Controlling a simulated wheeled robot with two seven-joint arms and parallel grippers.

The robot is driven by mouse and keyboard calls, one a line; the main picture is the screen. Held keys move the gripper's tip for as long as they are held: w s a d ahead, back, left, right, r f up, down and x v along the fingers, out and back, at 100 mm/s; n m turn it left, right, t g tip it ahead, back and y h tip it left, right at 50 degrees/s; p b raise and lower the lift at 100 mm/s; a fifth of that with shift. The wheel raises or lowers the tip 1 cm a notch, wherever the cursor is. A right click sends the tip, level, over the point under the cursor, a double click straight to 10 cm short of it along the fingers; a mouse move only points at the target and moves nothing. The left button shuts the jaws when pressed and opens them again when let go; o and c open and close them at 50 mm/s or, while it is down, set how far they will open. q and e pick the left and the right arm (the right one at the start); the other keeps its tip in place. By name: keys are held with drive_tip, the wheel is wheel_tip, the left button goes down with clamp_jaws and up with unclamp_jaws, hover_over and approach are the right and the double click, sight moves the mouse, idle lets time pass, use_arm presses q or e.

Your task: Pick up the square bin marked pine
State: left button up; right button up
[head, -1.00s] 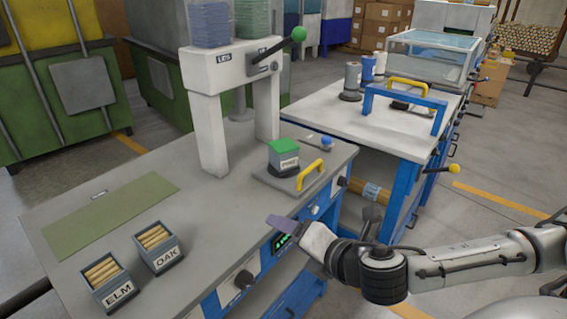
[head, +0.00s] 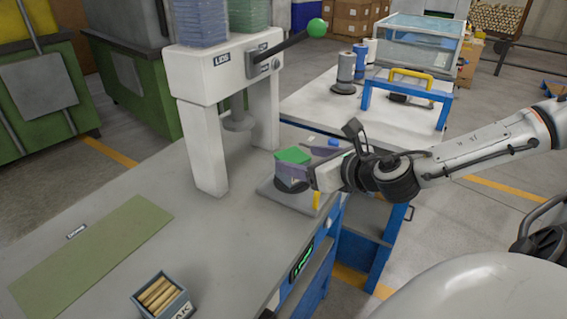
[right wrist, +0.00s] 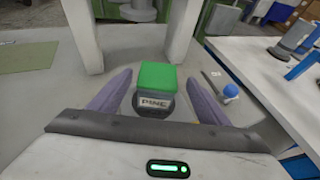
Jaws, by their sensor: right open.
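The square pine bin (head: 293,156) has a bright green top and grey sides. My left gripper is not in view.
A white press (head: 222,70) with a green-knobbed lever stands behind the bin. A blue knob (right wrist: 230,90) lies right of the bin. The oak bin (head: 163,297) with wooden rods and a green mat (head: 95,255) are at front left. A second bench (head: 320,103) stands beyond.

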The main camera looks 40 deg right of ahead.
sight(283, 155)
drive_tip(key=shift+p+x, duration=0.7)
drive_tip(key=shift+x, duration=3.35)
drive_tip(key=shift+a+f, duration=0.1)
drive_tip(key=shift+a, duration=0.05)
drive_tip(key=shift+c, duration=0.2)
drive_tip(key=c, duration=1.3)
